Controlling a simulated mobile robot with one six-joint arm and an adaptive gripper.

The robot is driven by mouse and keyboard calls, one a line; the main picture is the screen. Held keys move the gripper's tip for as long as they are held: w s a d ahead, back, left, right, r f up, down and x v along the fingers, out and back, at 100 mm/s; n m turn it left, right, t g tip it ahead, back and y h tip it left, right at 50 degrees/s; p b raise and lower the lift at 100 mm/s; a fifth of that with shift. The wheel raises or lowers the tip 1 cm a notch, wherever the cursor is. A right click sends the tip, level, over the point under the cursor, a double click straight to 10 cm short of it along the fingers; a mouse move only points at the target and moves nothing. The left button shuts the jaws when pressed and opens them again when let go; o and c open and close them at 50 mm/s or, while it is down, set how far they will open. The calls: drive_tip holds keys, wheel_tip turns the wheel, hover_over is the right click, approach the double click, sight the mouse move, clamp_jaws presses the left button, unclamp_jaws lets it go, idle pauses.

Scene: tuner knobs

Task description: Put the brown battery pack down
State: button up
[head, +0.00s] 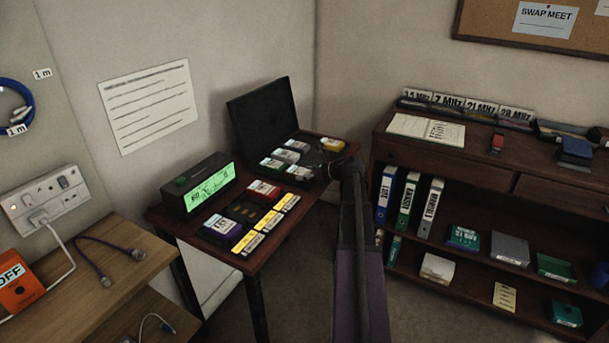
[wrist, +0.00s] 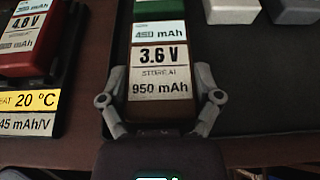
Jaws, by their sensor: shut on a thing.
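The brown battery pack (wrist: 160,112), labelled 3.6 V and 950 mAh, is between the two fingers of my gripper (wrist: 162,88) in the wrist view. My gripper is shut on its sides. In the head view my arm reaches to the front right of the black case (head: 262,108), and the arm hides the brown pack.
Several packs sit in the case, including a white one (wrist: 232,10). A red pack (wrist: 28,40) is left of my gripper. A shelf unit (head: 440,160) stands to the right.

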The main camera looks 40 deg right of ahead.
drive_tip(key=shift+f, duration=0.15)
drive_tip(key=o, duration=1)
drive_tip(key=shift+r, duration=0.25)
drive_tip(key=p+v, duration=0.4)
drive_tip(key=v, duration=0.8)
drive_tip(key=shift+p, duration=0.3)
